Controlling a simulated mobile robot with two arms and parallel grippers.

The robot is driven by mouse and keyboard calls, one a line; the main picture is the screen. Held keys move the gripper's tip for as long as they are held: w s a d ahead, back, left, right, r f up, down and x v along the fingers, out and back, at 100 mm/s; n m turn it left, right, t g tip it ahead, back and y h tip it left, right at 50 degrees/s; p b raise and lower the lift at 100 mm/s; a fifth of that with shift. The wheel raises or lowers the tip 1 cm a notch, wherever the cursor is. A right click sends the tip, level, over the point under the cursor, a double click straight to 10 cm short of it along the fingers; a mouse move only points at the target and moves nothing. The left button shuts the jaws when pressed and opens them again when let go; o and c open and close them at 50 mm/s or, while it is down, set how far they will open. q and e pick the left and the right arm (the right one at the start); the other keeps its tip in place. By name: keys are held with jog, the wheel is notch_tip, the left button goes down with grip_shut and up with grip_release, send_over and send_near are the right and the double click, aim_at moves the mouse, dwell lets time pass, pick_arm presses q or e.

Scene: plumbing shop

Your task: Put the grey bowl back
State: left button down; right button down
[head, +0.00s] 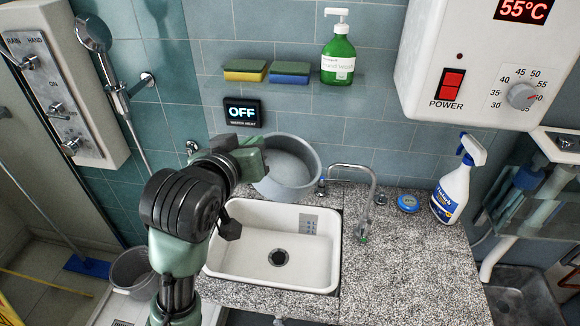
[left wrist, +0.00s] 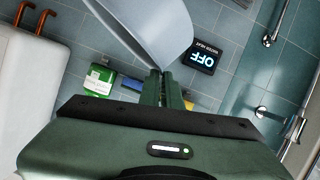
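The grey bowl (head: 290,172) is behind the white sink, in front of the tiled wall, with its open side facing up toward the head camera. My left gripper (head: 257,160) is at the bowl's left rim. In the left wrist view the bowl (left wrist: 150,30) fills the top middle. The fingers of my left gripper (left wrist: 161,76) are close together there, with the bowl's wall between their tips, so it looks shut on the rim. Whether the bowl's base touches the counter is hidden. My right gripper is not in view.
The white sink (head: 235,255) is empty. A faucet (head: 358,185) stands right of the bowl; a blue round tin (head: 408,203) and a spray bottle (head: 455,185) stand farther right. Sponges (head: 245,70) and green soap (head: 338,55) are above. The granite counter (head: 400,270) is clear in front.

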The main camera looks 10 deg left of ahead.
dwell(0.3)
pick_arm(q)
jog(key=shift+r+n+h+p, duration=0.4)
jog(key=shift+n+p, duration=0.2)
jog(key=shift+p, duration=0.45)
jog(key=shift+r+n+g+h+p, duration=0.15)
jog(key=shift+n+g+h+p, duration=0.15)
jog(key=shift+n+h+p, duration=0.6)
jog(key=shift+y+p, duration=0.3)
